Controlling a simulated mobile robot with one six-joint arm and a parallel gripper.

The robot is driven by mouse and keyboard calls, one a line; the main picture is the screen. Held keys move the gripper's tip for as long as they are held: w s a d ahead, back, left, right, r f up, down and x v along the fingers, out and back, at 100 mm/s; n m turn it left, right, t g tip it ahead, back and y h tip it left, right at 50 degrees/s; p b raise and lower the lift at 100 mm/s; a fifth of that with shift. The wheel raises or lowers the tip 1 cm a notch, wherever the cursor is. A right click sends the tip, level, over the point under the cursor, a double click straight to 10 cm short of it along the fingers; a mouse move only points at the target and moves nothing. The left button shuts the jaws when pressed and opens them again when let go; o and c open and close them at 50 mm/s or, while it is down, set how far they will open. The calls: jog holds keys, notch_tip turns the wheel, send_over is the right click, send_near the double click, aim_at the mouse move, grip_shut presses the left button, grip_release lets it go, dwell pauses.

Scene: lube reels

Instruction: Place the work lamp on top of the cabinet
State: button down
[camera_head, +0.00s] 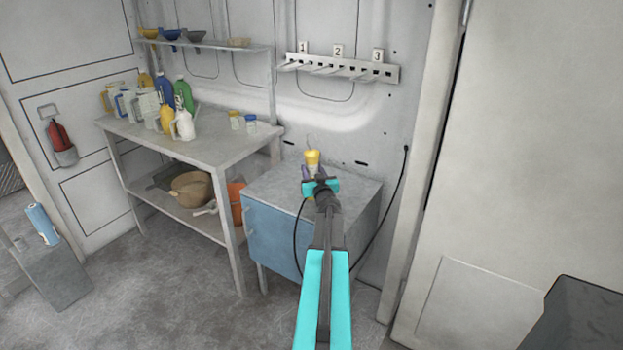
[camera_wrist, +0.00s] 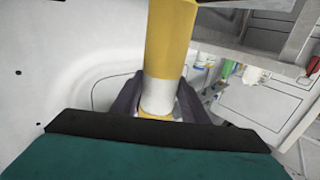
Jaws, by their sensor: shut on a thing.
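The work lamp (camera_head: 312,158) is yellow with a pale band and a thin wire hook at its top. My gripper (camera_head: 318,183) is shut on it. In the wrist view the lamp (camera_wrist: 170,45) stands between the two dark fingers of my gripper (camera_wrist: 158,100), which clasp it near its pale band. The blue-sided cabinet (camera_head: 268,238) has a grey top (camera_head: 355,193). In the head view the lamp appears over the cabinet top. Its lower end is hidden by my gripper, so I cannot tell whether it touches the top.
A workbench (camera_head: 215,153) with several jugs and bottles stands left of the cabinet, with a basket (camera_head: 190,188) and an orange bucket (camera_head: 237,202) below. A numbered hook rack (camera_head: 340,67) is on the wall behind. A black cable (camera_head: 391,205) hangs right of the cabinet.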

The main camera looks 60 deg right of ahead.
jog(key=shift+f, duration=1.8)
jog(key=c, duration=1)
grip_release()
jog(key=shift+c, duration=0.2)
jog(key=b+v, duration=0.1)
jog(key=v, duration=1.1)
jog(key=shift+b, duration=0.3)
